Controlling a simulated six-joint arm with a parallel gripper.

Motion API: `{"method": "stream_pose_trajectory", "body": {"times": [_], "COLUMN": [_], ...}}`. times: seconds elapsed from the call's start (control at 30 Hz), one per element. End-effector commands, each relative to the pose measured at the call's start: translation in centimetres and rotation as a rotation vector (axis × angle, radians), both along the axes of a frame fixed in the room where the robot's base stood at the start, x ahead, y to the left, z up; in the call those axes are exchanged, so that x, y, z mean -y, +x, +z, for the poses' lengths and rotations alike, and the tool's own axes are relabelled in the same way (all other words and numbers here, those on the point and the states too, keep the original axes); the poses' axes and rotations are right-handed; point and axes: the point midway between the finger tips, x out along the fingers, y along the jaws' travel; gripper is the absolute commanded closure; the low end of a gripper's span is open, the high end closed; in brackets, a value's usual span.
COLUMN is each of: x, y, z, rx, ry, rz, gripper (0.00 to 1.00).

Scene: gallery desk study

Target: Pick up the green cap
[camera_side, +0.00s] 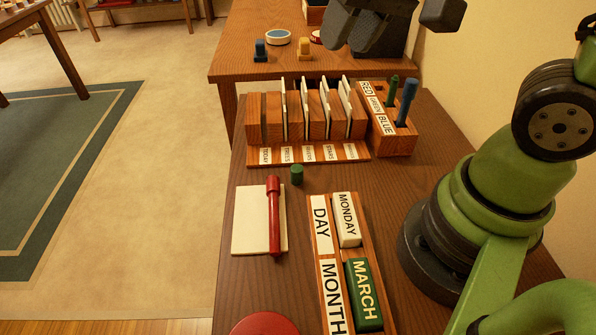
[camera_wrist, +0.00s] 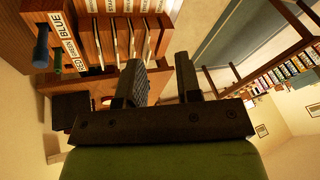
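The green cap (camera_side: 297,174) is a small dark green cylinder standing on the brown desk, just right of the upper end of the red marker. I do not make it out in the wrist view. My gripper (camera_side: 357,42) is at the top of the side view, high above the far part of the desks and well away from the cap. Its two dark fingers are apart with nothing between them, as the wrist view also shows (camera_wrist: 158,70).
The red marker (camera_side: 274,220) lies on a cream pad (camera_side: 248,225). Behind the cap stands a slotted wooden rack (camera_side: 270,152); right of it, a holder (camera_side: 397,142) with upright green and blue markers. A calendar tray (camera_side: 323,262) lies in front. A red disc (camera_side: 265,325) is at the bottom.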

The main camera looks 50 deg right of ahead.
Motion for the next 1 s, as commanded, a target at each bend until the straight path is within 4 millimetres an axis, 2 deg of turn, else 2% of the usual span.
{"method": "stream_pose_trajectory", "body": {"times": [0.1, 0.2, 0.4, 0.5, 0.9, 1.0], "x": [-0.3, -0.6, -1.1, -1.3, -1.4, -1.4], "y": [2.7, 4.5, 6.4, 6.7, 6.7, 6.8], "z": [-3.4, -6.6, -13.1, -15.4, -20.8, -21.6], "rx": [-0.104, -0.181, -0.307, -0.346, -0.375, -0.373], "ry": [-0.025, -0.047, -0.088, -0.1, -0.11, -0.11], "rz": [-0.001, -0.004, 0.0, 0.001, 0.002, 0.002], "gripper": [0.68, 0.68, 0.68, 0.68, 0.68, 0.68]}}
